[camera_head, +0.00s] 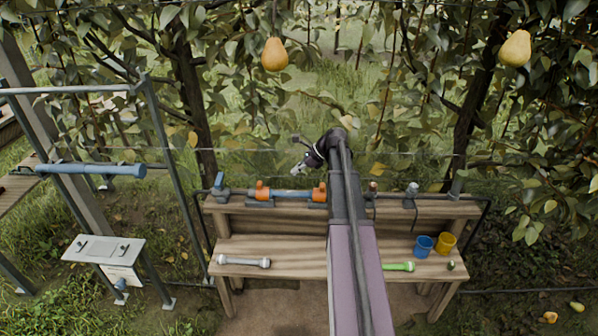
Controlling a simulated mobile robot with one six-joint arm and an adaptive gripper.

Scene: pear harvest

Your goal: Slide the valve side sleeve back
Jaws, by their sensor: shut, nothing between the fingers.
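A pipe line runs along the raised back shelf of the wooden bench. A blue valve-like fitting (220,186) stands at the left end of the line. Which sleeve is the valve side one I cannot tell for sure. My gripper (297,170) is shut and empty. It appears above and behind the pipe, between the two sleeves in the picture, apart from both. My arm hides part of the line to the right.
On the lower bench top (290,250) lie a grey pipe piece (244,262) and a green tool (398,267). A blue cup (423,246) and a yellow cup (445,243) stand at right. More fittings (411,190) sit on the shelf's right. Pears (274,54) and branches hang behind.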

